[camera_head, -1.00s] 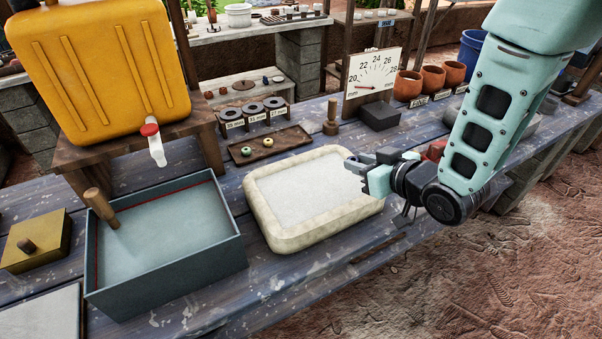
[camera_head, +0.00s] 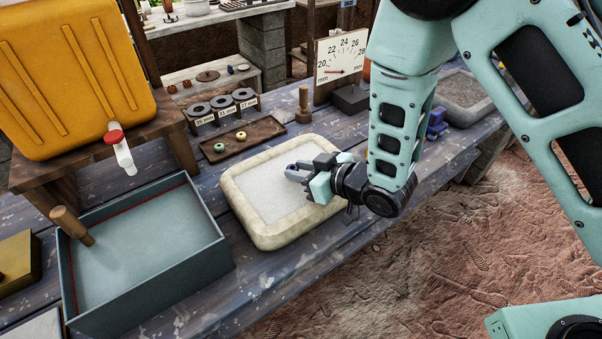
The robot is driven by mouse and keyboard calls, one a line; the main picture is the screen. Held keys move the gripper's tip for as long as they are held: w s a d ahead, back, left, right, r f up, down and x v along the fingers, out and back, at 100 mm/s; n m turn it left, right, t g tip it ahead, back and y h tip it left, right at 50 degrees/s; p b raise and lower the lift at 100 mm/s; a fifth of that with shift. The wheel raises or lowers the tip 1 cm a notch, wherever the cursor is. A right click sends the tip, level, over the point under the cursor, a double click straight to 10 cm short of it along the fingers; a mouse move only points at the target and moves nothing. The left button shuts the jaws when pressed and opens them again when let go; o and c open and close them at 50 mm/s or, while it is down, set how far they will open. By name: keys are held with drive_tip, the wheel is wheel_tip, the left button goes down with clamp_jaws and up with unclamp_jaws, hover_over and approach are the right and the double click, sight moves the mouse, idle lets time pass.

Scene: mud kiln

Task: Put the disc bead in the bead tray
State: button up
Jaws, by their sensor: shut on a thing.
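The bead tray (camera_head: 263,132) is a shallow brown wooden tray at the back of the blue-grey table. It holds a green bead (camera_head: 219,147) and a yellowish bead (camera_head: 241,136). My gripper (camera_head: 294,172) is above the right part of the pale sand-filled slab, to the right of and nearer than the tray. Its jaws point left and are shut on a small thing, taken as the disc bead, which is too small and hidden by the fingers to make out.
The pale-rimmed slab (camera_head: 250,226) lies in front of the tray. A grey-blue water bin (camera_head: 206,258) stands left, below a yellow tank (camera_head: 75,75). Labelled ring holders (camera_head: 222,112) stand behind the tray, with a wooden peg (camera_head: 303,105) and a dial board (camera_head: 340,52) to the right.

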drive_tip(key=shift+f, duration=0.7)
drive_tip(key=shift+f, duration=0.2)
drive_tip(key=o, duration=1)
drive_tip(key=shift+c, duration=0.2)
drive_tip(key=shift+r, duration=0.3)
drive_tip(key=p+v, duration=0.7)
drive_tip(key=v, duration=0.5)
